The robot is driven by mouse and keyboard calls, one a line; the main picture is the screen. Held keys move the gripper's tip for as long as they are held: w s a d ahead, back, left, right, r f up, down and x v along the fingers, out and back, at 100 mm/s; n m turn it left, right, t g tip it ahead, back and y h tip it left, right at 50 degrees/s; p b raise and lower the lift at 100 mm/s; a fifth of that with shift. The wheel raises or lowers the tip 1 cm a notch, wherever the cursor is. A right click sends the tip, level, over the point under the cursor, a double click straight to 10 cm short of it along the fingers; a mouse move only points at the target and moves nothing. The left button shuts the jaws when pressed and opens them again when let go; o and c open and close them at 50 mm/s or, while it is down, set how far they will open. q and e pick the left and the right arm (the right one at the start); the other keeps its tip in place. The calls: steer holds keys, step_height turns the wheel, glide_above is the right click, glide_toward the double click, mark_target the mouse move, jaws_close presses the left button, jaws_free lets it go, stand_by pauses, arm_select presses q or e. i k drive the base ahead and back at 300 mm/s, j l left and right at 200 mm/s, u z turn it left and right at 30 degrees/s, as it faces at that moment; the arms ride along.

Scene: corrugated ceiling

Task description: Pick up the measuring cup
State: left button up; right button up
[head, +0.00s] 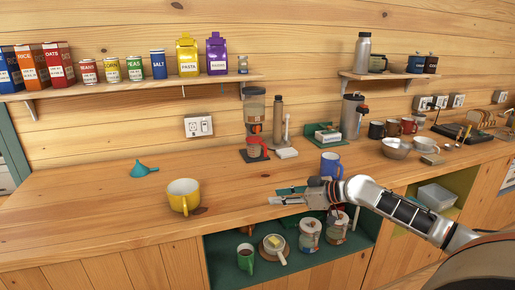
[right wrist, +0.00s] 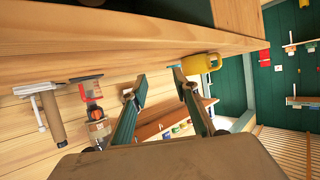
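What looks like the measuring cup, a clear vessel with red parts (head: 254,149), stands on the counter below a clear-and-grey dispenser, near the wall. My left gripper is not in view.
A yellow mug (head: 183,196) stands left of my gripper, with a teal funnel (head: 144,168) behind it. A blue mug (head: 331,165) stands close behind my right wrist. Bowls (head: 396,147) and mugs crowd the counter's right. The counter's left part is mostly free.

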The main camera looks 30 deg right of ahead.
mark_target(254, 143)
steer(key=i+l, duration=0.9)
steer(key=l, duration=0.1)
